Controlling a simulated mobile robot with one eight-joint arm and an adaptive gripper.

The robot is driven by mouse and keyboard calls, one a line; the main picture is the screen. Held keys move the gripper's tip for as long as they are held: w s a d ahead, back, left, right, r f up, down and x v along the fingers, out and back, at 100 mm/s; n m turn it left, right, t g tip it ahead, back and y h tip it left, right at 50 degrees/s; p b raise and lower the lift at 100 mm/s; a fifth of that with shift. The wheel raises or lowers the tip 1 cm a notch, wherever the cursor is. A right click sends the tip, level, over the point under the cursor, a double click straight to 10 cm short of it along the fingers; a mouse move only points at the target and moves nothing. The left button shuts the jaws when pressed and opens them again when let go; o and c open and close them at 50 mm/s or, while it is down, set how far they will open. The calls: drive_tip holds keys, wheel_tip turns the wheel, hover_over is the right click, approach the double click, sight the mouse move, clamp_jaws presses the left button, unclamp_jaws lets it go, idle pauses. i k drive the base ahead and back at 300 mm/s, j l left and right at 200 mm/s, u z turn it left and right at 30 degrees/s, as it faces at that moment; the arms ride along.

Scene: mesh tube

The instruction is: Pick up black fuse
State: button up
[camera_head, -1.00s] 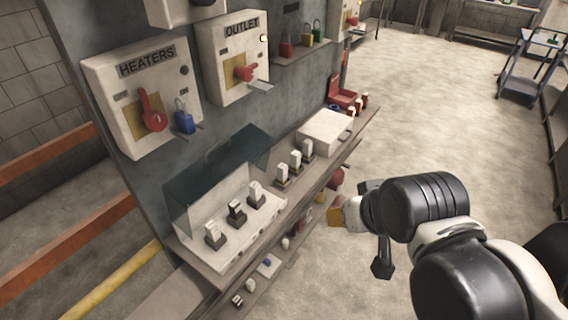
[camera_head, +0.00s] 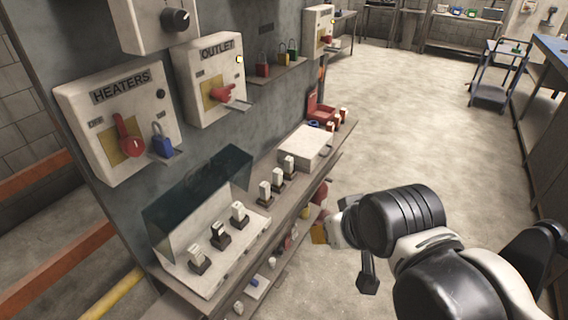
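An open fuse box with a dark see-through lid (camera_head: 200,192) sits on the shelf below the switches. Its white base (camera_head: 180,250) holds three upright fuses. The middle one (camera_head: 221,236) looks darker low down, with a pale top; I cannot clearly tell whether it is the black fuse. The front fuse (camera_head: 198,258) and rear fuse (camera_head: 239,213) look pale. My gripper (camera_head: 340,228) is at the end of my arm, right of the shelf and apart from the box. Its fingers are too unclear to read.
Several pale-topped fuses (camera_head: 265,192) stand on the shelf right of the box, near a white closed box (camera_head: 306,147). The HEATERS box (camera_head: 85,120) and OUTLET box (camera_head: 205,95) hang above. A lower shelf holds small items. Open floor (camera_head: 410,120) lies right.

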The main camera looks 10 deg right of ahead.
sight(218, 231)
drive_tip(key=j+u, duration=0.25)
drive_tip(key=u, duration=0.2)
drive_tip(key=j+u, duration=0.25)
drive_tip(key=u, duration=0.2)
drive_tip(key=j+u, duration=0.25)
drive_tip(key=u, duration=0.2)
